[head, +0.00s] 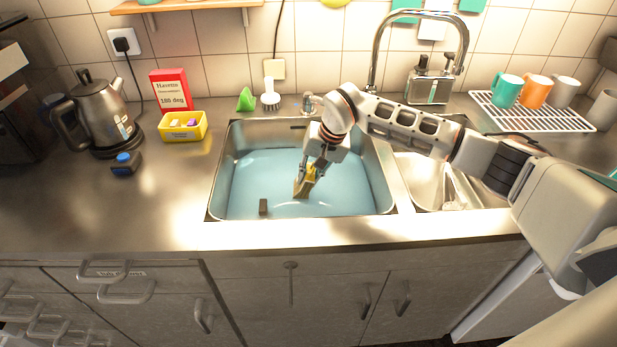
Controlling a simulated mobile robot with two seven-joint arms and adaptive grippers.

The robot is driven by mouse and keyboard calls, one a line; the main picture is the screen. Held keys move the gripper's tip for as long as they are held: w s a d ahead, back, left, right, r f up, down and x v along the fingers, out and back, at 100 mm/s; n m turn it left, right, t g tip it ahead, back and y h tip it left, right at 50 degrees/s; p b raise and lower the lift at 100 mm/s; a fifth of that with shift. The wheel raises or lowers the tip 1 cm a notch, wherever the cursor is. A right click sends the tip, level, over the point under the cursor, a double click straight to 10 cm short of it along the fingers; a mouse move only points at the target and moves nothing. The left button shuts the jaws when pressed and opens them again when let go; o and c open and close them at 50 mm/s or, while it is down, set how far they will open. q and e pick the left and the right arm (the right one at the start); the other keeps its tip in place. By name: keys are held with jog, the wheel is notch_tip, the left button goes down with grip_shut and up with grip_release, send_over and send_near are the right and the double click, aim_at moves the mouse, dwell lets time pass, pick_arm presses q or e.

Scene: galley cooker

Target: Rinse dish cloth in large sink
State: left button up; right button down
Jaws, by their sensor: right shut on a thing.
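The large sink (222,170) is set in the metal counter and holds blue-tinted water (255,185). My right gripper (307,185) reaches down into the large sink from the right. It is shut on a yellowish cloth (303,187), which hangs down at the water. I cannot tell how much of the cloth is under the surface. The gripper hides part of the cloth. My left gripper is not in view.
A small dark block (263,207) is at the front of the sink. The tap (374,60) rises behind. A smaller sink (440,185) lies to the right. A kettle (100,112), yellow box (183,127) and brush (270,97) stand left and behind. Mugs stand on a rack (545,117).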

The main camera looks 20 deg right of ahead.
aim_at(308, 170)
jog(key=shift+r+p, duration=1.9)
jog(key=shift+r, duration=1.15)
jog(key=shift+w, duration=0.1)
